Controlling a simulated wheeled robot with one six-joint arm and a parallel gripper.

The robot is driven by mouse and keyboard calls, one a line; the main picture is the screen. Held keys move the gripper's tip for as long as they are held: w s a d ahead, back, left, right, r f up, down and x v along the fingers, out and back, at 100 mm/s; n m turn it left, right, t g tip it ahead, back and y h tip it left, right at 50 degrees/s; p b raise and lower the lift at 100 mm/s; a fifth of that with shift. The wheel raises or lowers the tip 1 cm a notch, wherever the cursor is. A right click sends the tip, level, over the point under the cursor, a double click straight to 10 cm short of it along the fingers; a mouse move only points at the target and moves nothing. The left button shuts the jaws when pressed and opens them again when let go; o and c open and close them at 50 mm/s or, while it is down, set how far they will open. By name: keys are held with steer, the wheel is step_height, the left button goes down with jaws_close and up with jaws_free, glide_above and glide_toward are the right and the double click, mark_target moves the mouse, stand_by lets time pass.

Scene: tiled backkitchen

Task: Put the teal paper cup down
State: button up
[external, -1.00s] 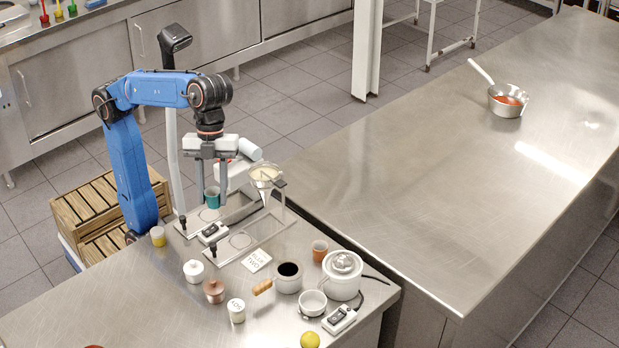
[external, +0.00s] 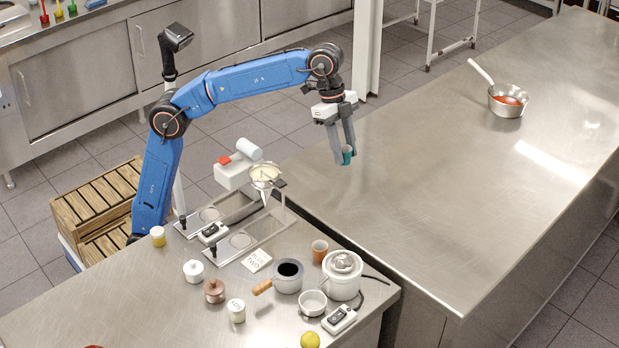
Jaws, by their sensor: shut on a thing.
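The teal paper cup (external: 347,154) is held between the fingertips of my gripper (external: 344,158). The gripper points down and is shut on the cup. The fingers hide part of the cup, which looks roughly upright. Gripper and cup appear in the air near the left edge of the long steel counter (external: 470,190). The exact height above that counter is hard to tell.
The long counter is bare around the gripper; a saucepan with red contents (external: 507,99) stands far back. The near table holds a funnel stand (external: 265,178), an orange-brown cup (external: 320,250), a dark-filled pot (external: 288,275) and a white lidded pot (external: 343,275).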

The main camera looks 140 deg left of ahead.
steer(key=s+a+f+n+y, duration=0.1)
steer(key=a+f+n, duration=0.15)
steer(key=a, duration=0.65)
steer(key=s+a+f+n, duration=0.2)
steer(key=a+f, duration=0.2)
steer(key=a, duration=0.5)
steer(key=shift+m, duration=0.25)
steer(key=f, duration=1)
steer(key=shift+w+a+f, duration=0.1)
steer(key=shift+a, duration=0.3)
steer(key=o, duration=1.1)
steer(key=shift+f, duration=0.1)
steer(key=shift+c, duration=0.2)
